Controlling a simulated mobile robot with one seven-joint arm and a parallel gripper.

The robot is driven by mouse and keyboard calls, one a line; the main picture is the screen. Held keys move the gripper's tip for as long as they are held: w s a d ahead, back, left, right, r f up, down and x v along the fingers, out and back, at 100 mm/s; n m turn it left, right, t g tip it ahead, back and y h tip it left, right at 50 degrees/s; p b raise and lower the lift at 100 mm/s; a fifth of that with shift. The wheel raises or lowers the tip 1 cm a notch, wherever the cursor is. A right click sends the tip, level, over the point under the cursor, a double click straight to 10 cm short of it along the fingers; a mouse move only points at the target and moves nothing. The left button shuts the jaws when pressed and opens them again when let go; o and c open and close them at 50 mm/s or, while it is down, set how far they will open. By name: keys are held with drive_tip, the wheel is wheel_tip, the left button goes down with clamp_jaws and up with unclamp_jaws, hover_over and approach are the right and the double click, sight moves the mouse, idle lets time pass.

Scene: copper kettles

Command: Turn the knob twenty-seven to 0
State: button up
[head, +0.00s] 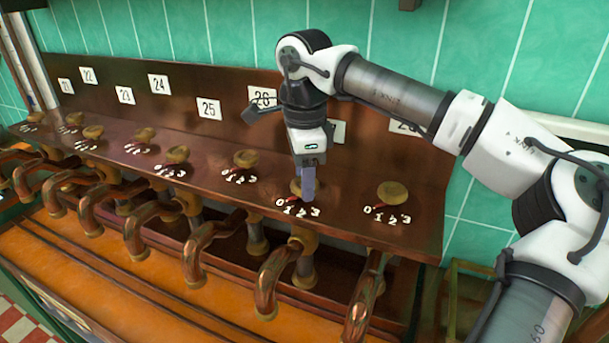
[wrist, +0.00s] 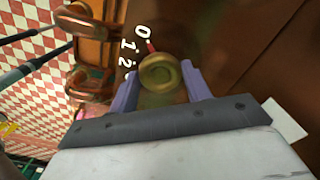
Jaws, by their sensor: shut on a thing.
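Knob twenty-seven (head: 296,187) is a round brass knob on the brown shelf, between the knobs of plates 26 and 28. My gripper (head: 308,196) comes down over it from above and partly hides it. In the wrist view the knob (wrist: 160,74) sits between the two purple fingers of my gripper (wrist: 160,84), which are shut on it. Its red pointer (wrist: 151,46) points at or close to the 0 (wrist: 142,32). The 1 and 2 show beside it; the 3 is hidden in the wrist view.
Knob twenty-eight (head: 392,192) stands close on the right and knob twenty-six (head: 246,158) on the left. Copper spouts (head: 275,280) hang along the shelf's front. The number board (head: 230,128) rises behind; the plate behind my gripper is mostly hidden.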

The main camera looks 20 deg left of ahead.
drive_tip(key=shift+r, duration=0.1)
drive_tip(key=o, duration=1)
wheel_tip(320, 180, up, 7)
drive_tip(key=shift+r+b, duration=0.2)
drive_tip(key=shift+b, duration=0.4)
